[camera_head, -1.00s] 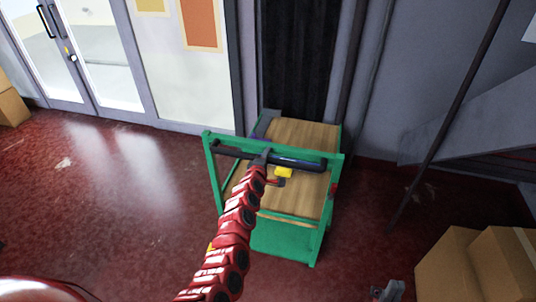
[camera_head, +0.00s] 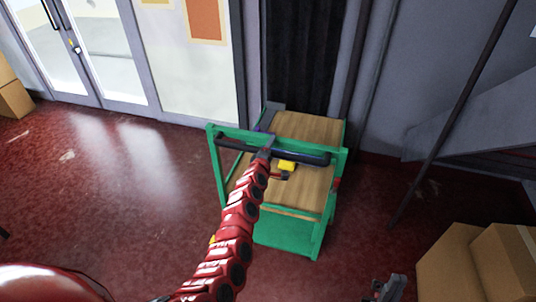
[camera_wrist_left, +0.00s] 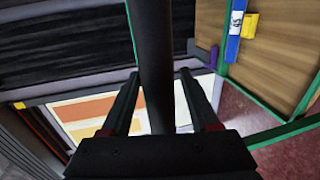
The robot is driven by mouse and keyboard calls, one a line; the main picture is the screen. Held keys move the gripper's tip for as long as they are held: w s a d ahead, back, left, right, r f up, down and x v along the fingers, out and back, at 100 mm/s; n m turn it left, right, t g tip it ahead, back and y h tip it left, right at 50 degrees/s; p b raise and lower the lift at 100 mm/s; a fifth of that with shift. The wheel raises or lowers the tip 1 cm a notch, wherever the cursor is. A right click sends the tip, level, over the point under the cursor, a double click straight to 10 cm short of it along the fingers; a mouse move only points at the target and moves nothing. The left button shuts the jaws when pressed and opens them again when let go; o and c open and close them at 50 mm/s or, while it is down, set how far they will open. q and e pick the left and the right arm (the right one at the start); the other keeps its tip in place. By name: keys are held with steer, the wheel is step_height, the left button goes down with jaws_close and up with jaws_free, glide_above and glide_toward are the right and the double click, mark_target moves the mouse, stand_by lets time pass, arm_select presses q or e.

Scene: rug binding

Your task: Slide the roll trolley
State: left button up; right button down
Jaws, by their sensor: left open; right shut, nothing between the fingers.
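The roll trolley (camera_head: 310,214) has a green frame, wooden boards and a black push handle (camera_head: 310,156) along its near top side. It stands upright on the red floor before a dark curtain-like panel. My left gripper (camera_head: 267,148) is at the left-middle part of the handle. In the left wrist view, the open fingers (camera_wrist_left: 160,100) stand either side of the black bar (camera_wrist_left: 156,60); I cannot tell whether they touch it. My right gripper (camera_head: 388,288) is shut and empty at the bottom edge, well apart from the trolley.
A yellow item (camera_head: 287,165) shows by the handle. Cardboard boxes (camera_head: 460,265) stand at the lower right and more (camera_head: 12,98) at the far left. Glass doors (camera_head: 110,50) are at the back left. The floor left of the trolley is clear.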

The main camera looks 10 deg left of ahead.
arm_select(q)
steer(key=s+r+b, duration=0.3)
steer(key=s+b, duration=0.1)
steer(key=s, duration=1.3)
steer(key=shift+a+r, duration=0.2)
steer(key=shift+a, duration=0.15)
